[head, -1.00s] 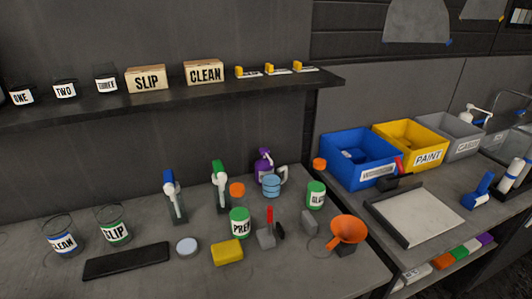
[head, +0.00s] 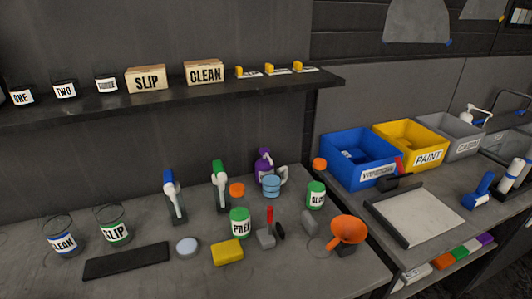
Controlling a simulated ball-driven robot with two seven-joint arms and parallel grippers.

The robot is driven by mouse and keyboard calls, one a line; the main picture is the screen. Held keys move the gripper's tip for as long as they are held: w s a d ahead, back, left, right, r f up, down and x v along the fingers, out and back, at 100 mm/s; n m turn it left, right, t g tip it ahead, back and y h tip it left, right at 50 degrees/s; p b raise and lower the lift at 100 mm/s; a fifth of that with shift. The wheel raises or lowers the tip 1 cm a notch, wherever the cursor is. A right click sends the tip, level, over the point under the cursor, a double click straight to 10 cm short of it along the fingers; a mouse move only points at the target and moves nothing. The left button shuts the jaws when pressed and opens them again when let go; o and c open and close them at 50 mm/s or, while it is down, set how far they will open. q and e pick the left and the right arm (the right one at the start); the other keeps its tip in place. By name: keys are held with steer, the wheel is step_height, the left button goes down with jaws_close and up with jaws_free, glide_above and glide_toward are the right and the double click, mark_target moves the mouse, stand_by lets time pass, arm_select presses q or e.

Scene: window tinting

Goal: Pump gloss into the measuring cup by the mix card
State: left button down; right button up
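No gripper of mine shows in the head view. I cannot make out any bottle clearly marked gloss. A green-labelled bottle with an orange cap (head: 316,194) stands at the right of the near table, but its lettering is too small to read surely. A purple bottle (head: 264,163) stands at the back, with a small blue banded vessel (head: 271,186) in front of it. A white pump bottle (head: 474,117) stands far right, by the grey bin. I cannot tell which vessel is the measuring cup, and I cannot pick out a mix card.
Blue (head: 335,143) and yellow bins (head: 395,134) stand right. A shelf (head: 180,101) overhangs the back.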

jaws_close()
stand_by(1.5)
